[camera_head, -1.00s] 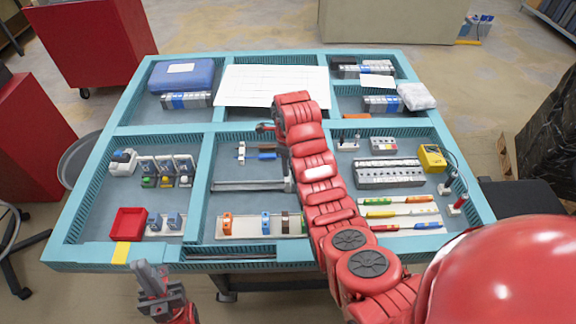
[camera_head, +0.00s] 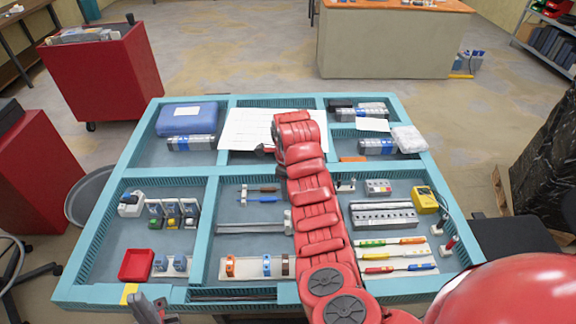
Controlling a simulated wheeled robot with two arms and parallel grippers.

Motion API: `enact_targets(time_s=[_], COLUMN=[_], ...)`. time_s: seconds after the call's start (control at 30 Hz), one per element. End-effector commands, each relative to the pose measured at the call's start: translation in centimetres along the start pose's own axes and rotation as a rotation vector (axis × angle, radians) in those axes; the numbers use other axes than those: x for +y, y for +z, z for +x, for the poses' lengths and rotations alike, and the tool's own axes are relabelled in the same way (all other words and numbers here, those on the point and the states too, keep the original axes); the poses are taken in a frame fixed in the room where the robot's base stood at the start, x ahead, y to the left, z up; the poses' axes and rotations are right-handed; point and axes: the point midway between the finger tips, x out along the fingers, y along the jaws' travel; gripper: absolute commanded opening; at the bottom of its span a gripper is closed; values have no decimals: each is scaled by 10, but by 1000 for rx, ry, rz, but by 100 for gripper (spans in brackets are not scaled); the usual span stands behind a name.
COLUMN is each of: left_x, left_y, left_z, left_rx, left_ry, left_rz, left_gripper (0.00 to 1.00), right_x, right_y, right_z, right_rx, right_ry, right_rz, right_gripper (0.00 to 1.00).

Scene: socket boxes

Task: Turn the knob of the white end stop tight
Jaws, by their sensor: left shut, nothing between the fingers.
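I cannot tell for sure which part is the white end stop. A pale block (camera_head: 288,222) sits at the right end of the grey rail (camera_head: 245,228) in the middle compartment, close beside my right arm, too small to show a knob. My left gripper (camera_head: 148,308) is shut and empty in front of the table's near left edge, partly cut off by the picture's bottom. My right arm reaches over the middle of the table. Its gripper (camera_head: 262,151) shows only as a small dark part near the white sheet; its fingers are not clear.
A teal divided table (camera_head: 212,215) holds everything. Screwdrivers (camera_head: 262,199) lie behind the rail, and a strip with coloured clips (camera_head: 248,267) lies in front. A red tray (camera_head: 136,265) and socket parts (camera_head: 172,212) are at left. A yellow meter (camera_head: 424,199) is at right.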

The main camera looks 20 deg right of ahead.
Motion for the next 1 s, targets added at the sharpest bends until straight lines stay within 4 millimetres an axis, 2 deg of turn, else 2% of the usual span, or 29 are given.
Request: enact_targets(time_s=[0.03, 0.2, 0.4, 1.0], left_x=[0, 0, 0, 0], left_y=[-1, -1, 0, 0], left_z=[6, 4, 0, 0], left_rx=[0, 0, 0, 0], left_ry=[0, 0, 0, 0], left_rz=[0, 0, 0, 0], left_gripper=[0, 0, 0, 0], right_x=[1, 2, 0, 0], right_y=[2, 3, 2, 0], right_z=[-13, -41, -60, -66], right_rx=[-4, -7, -6, -3], right_ry=[-1, 2, -2, -1], right_rz=[-1, -1, -1, 0], right_gripper=[39, 39, 39, 39])
